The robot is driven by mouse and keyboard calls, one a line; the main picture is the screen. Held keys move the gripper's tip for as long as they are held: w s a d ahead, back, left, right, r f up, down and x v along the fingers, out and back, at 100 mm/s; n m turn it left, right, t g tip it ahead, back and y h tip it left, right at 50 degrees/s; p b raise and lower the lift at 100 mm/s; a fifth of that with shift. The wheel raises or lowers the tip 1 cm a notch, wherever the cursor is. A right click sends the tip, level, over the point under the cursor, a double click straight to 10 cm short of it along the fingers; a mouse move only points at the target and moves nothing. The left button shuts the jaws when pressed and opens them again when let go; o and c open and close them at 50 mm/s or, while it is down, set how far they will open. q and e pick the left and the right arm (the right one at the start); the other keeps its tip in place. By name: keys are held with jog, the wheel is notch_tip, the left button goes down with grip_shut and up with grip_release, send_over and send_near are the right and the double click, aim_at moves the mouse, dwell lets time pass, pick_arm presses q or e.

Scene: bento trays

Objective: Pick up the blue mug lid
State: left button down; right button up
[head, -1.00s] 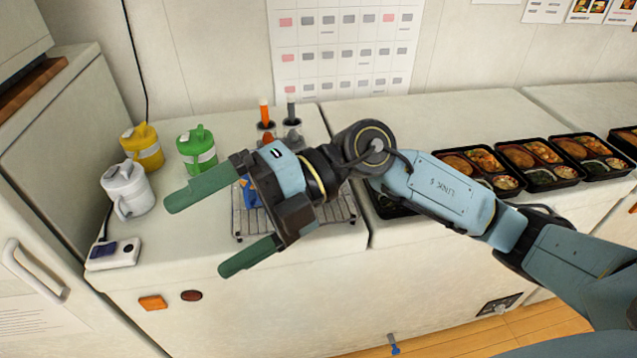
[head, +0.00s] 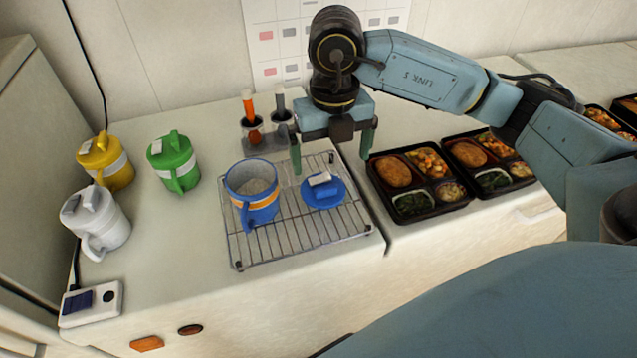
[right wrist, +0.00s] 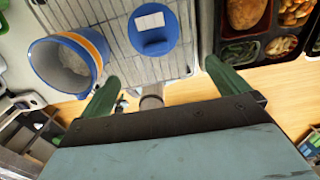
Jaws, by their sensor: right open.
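The blue mug lid (head: 323,190) lies flat on the wire rack (head: 298,237), with a white label on its raised handle. It also shows in the right wrist view (right wrist: 154,31), ahead of the fingers and between their lines. The open blue mug (head: 252,190) stands on the rack just left of the lid, with rice-like white contents. My right gripper (head: 332,163) is open and empty, pointing down above the back of the rack, behind the lid in the head view. In the right wrist view its green fingers (right wrist: 160,80) are spread wide. My left gripper is out of view.
Green (head: 174,163), yellow (head: 106,162) and white (head: 96,222) lidded mugs stand left of the rack. A holder with orange and grey-handled utensils (head: 266,130) is behind the rack. Filled bento trays (head: 418,212) lie to the right. A white switch box (head: 91,304) sits at front left.

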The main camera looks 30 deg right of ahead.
send_over(327, 189)
jog(key=f, duration=0.4)
jog(key=shift+s+d+f, duration=0.1)
jog(key=shift+s+d, duration=0.1)
jog(key=shift+s, duration=0.15)
jog(key=shift+f, duration=0.25)
jog(key=f, duration=0.4)
jog(key=shift+w+a+f, duration=0.1)
jog(key=shift+w+a, duration=0.1)
jog(key=shift+w, duration=0.2)
jog(key=shift+f, duration=0.5)
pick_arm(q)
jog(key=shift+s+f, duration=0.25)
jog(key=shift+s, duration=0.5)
pick_arm(e)
jog(key=c, duration=1)
